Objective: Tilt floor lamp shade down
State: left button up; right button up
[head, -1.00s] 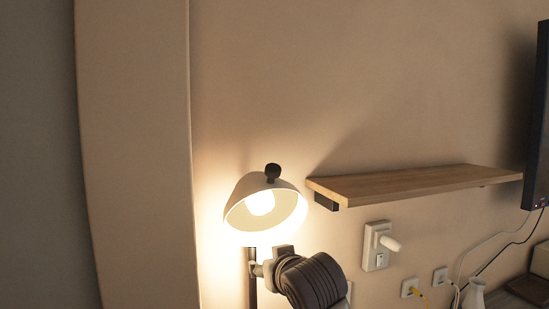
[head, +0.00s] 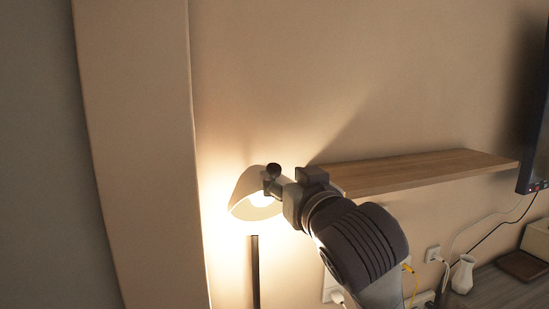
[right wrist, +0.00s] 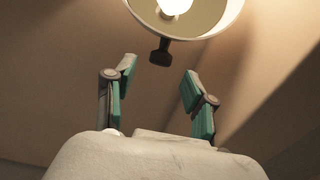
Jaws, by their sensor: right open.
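The floor lamp's lit, pale shade (head: 246,190) stands at the middle left in the head view, with a dark knob (head: 273,170) at its top and a dark pole (head: 255,272) below. My right gripper (head: 272,185) is at the shade's right side and covers part of it. In the right wrist view my open right gripper (right wrist: 159,80) has green-padded fingers spread apart. The dark knob (right wrist: 160,52) appears between and just beyond the fingertips, with no contact visible. The shade's rim and bulb (right wrist: 174,5) show above it. My left gripper is not in view.
A wooden wall shelf (head: 430,172) is just right of my right gripper, partly behind it. A dark screen (head: 536,120) is at the right edge. Wall sockets with cables and a white vase (head: 463,275) are lower right. The wall above the lamp is clear.

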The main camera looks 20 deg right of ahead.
aim_at(276, 173)
jog(key=w+p, duration=0.1)
jog(key=w, duration=0.4)
jog(key=shift+w+a+f+p, duration=0.1)
jog(key=shift+w+a+p, duration=0.05)
jog(key=shift+w+p, duration=0.25)
grip_shut()
